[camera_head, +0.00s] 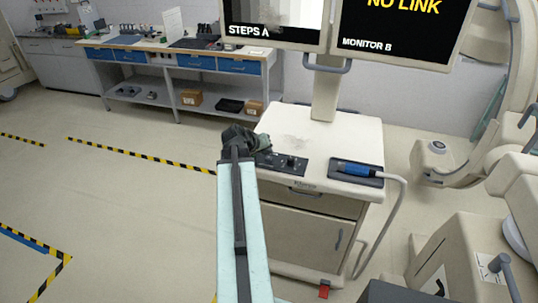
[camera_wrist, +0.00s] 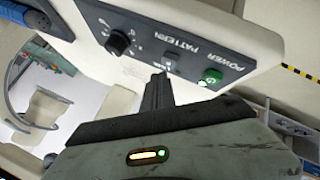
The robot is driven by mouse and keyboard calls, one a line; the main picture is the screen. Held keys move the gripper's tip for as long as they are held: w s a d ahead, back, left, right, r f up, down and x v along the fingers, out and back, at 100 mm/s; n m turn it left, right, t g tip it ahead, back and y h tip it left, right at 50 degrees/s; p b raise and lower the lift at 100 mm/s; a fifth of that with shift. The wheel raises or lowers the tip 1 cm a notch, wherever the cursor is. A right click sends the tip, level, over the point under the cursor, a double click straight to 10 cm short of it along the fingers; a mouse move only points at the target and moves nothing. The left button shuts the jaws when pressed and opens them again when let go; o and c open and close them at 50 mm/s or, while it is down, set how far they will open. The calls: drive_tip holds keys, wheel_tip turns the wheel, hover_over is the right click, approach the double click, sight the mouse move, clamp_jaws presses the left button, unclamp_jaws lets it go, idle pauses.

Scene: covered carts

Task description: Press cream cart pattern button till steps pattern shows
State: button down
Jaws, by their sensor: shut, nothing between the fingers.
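The cream cart (camera_head: 345,135) stands at centre, with a dark control panel (camera_head: 283,165) along its front edge. Monitor A (camera_head: 272,15) above it shows grey-toned vertical bands and the caption "STEPS A"; its top is cut off. In the wrist view, the panel holds a black knob (camera_wrist: 119,41), a small pattern button (camera_wrist: 171,56) under the PATTERN label, and a green-lit power button (camera_wrist: 212,75). My gripper (camera_wrist: 160,79) is shut and empty, its tips right by the pattern button. I cannot tell whether they touch. It also covers the panel's left end in the head view (camera_head: 256,146).
Monitor B (camera_head: 400,30) shows "NO LINK". A blue-handled probe (camera_head: 355,168) lies on a dark pad at the cart's right, its cable hanging down. A workbench (camera_head: 160,45) stands at the back left. Bulky cream equipment (camera_head: 470,240) is at right. The floor at left is open.

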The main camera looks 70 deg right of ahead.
sight(267, 159)
wheel_tip(267, 159, up, 5)
drive_tip(key=p, duration=0.5)
drive_tip(key=shift+r, duration=0.15)
drive_tip(key=shift+w, duration=0.1)
idle(0.7)
